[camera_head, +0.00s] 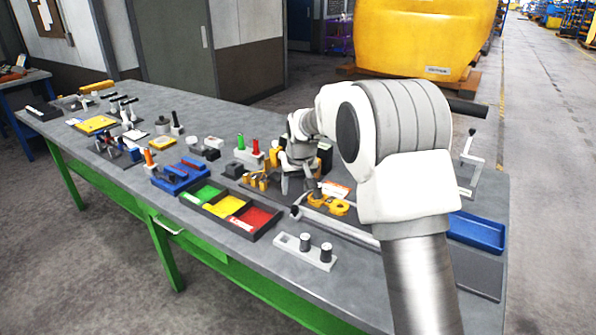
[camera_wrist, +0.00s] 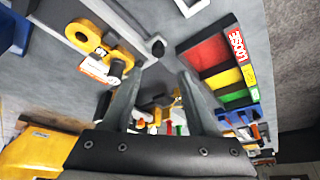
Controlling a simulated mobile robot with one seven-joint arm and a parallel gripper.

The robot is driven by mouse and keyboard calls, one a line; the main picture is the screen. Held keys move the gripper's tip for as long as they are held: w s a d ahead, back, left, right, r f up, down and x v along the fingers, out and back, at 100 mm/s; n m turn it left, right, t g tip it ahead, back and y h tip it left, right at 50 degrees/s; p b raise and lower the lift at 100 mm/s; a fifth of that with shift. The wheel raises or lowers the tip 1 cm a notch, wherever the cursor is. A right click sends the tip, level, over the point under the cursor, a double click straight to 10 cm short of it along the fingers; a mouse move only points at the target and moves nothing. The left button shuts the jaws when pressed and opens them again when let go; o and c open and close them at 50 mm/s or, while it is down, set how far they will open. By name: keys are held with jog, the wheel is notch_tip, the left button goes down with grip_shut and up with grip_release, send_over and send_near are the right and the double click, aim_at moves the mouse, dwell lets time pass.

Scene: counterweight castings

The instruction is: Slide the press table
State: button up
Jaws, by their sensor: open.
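My gripper (camera_head: 298,188) hangs low over the right half of the long workbench, and its fingers are apart with nothing between them. In the wrist view the two fingers (camera_wrist: 160,80) spread open over the bench. A yellow piece with round openings (camera_head: 328,204) lies just right of the fingers; it also shows in the wrist view (camera_wrist: 98,42). Beside it runs a long grey bar with a black knob (camera_head: 295,211), also seen in the wrist view (camera_wrist: 157,47). I cannot tell for certain which part is the press table. My arm hides part of this area.
A black tray with green, yellow and red bins (camera_head: 275,220) stands left of the bar. A grey block with dark pegs (camera_head: 305,252) is at the front edge. A blue tray (camera_head: 476,232) lies right. Small fixtures crowd the bench's left half (camera_head: 95,125).

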jog(key=v, duration=0.8)
jog(key=shift+w, duration=0.1)
